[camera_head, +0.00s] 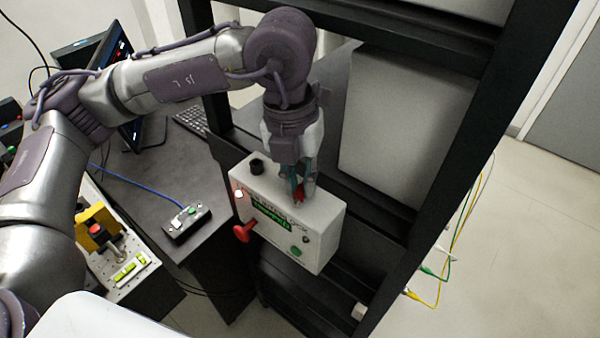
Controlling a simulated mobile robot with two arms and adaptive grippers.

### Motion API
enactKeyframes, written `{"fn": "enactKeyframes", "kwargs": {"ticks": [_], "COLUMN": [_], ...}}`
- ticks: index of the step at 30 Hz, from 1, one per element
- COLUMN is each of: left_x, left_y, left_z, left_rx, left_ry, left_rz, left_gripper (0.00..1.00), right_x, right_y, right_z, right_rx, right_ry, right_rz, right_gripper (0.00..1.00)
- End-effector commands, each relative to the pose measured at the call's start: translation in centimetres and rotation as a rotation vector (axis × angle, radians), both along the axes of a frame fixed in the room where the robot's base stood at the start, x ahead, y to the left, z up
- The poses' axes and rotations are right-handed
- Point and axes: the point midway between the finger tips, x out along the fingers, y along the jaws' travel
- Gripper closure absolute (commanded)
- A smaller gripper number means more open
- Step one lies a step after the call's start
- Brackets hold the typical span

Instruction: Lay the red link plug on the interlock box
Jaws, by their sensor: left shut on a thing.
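The interlock box (323,222) is a pale box mounted at the dark rack. It has a green display, a lit lamp, a black knob on top and a red handle on its front. My left gripper (301,194) points down over the box's top and is shut on the red link plug (299,193). Only a small red part of the plug shows between the fingertips. It is at or just above the box's top face; I cannot tell whether it touches. My right gripper is not in view.
Black rack posts (440,150) stand to the right and behind the box. A dark desk (150,165) at left bears a small button box (187,222) with a blue cable, a keyboard (190,119) and a monitor. Yellow and green cables (440,285) hang at right.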

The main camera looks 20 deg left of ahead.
Motion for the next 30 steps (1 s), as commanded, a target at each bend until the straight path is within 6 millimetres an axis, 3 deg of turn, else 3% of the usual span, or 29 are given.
{"fn": "enactKeyframes", "kwargs": {"ticks": [8, 9, 14, 23, 26, 30], "left_x": [0.0, 0.0, 0.0, 0.0, 0.0, 0.1], "left_y": [0.0, 0.0, 0.0, 0.0, 0.0, 0.2], "left_z": [-0.5, -0.5, -0.3, -0.2, 0.4, 2.5], "left_rx": [0.001, 0.001, 0.001, 0.001, 0.0, -0.001], "left_ry": [0.0, -0.001, 0.0, -0.001, -0.001, -0.007], "left_rz": [0.0, 0.0, 0.0, 0.0, 0.0, 0.002], "left_gripper": [1.0, 0.82, 0.59, 0.59, 0.59, 0.59], "right_x": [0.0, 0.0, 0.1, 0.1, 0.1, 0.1], "right_y": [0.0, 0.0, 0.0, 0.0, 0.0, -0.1], "right_z": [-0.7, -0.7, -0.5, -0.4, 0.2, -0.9], "right_rx": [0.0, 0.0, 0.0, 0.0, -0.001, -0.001], "right_ry": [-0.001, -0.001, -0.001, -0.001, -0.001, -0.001], "right_rz": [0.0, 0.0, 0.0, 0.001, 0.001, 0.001], "right_gripper": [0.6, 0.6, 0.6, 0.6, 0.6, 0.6]}}
